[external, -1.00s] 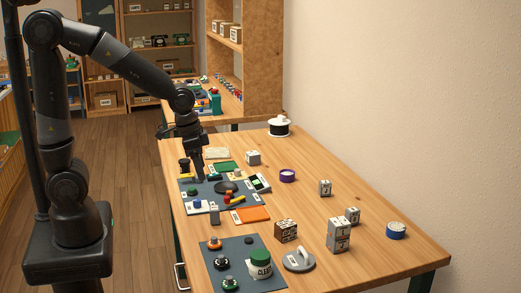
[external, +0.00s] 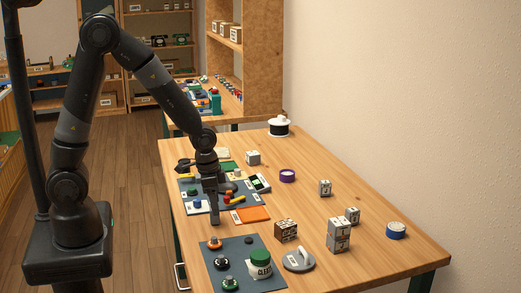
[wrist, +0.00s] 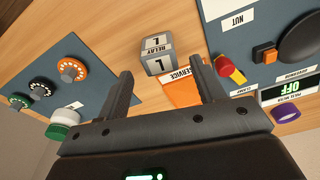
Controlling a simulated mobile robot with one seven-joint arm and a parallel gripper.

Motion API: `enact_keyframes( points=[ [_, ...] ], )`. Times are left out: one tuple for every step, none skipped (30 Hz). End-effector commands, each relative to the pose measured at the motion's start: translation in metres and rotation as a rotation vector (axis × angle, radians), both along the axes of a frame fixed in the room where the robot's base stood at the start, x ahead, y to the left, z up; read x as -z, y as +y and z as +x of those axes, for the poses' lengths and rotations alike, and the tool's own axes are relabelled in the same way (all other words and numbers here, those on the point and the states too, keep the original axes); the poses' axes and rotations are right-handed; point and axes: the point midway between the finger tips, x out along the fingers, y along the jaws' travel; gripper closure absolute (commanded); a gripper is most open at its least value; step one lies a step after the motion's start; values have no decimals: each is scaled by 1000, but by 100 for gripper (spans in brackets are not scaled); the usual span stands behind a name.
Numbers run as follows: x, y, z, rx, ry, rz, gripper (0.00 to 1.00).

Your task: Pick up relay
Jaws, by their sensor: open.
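The relay (wrist: 158,62) is a small grey block with a pale label reading "RELAY" and "1". In the wrist view it lies just past my fingertips, between their two lines, and no finger appears closed on it. My gripper (wrist: 160,68) is open and empty, its two dark fingers spread on either side. In the external view my gripper (external: 211,196) points down over the workbench at the relay (external: 215,217), which is partly hidden and hard to separate from the dark fingers.
An orange card (external: 250,215) marked "SERVICE" lies beside the relay. A dark mat with several knobs (wrist: 72,70) and a green-lidded jar (external: 260,262) are on one side. Another mat holds a yellow-red clamp (wrist: 229,69) and a display (wrist: 286,93). The bench's right part has clear wood between scattered blocks.

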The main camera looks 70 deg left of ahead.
Motion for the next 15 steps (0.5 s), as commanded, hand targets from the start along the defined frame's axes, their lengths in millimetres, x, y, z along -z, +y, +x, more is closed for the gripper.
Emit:
enact_keyframes(
  points=[
    [7,1,-1,0,4,0,38],
    [11,1,-2,0,5,0,38],
    [18,1,-3,0,6,0,38],
    [22,2,-3,0,6,0,38],
    [27,2,-3,0,5,0,38],
    [32,2,-2,0,5,0,38],
    [35,2,-2,0,4,0,38],
    [38,2,-1,0,3,0,38],
    [41,2,-1,0,3,0,38],
    [43,2,-1,0,4,0,38],
    [45,1,0,0,3,0,38],
    [46,2,0,0,2,-1,38],
    [47,1,0,0,1,0,38],
    [47,2,1,0,0,0,38],
    [48,2,1,0,0,0,38]
  ],
)
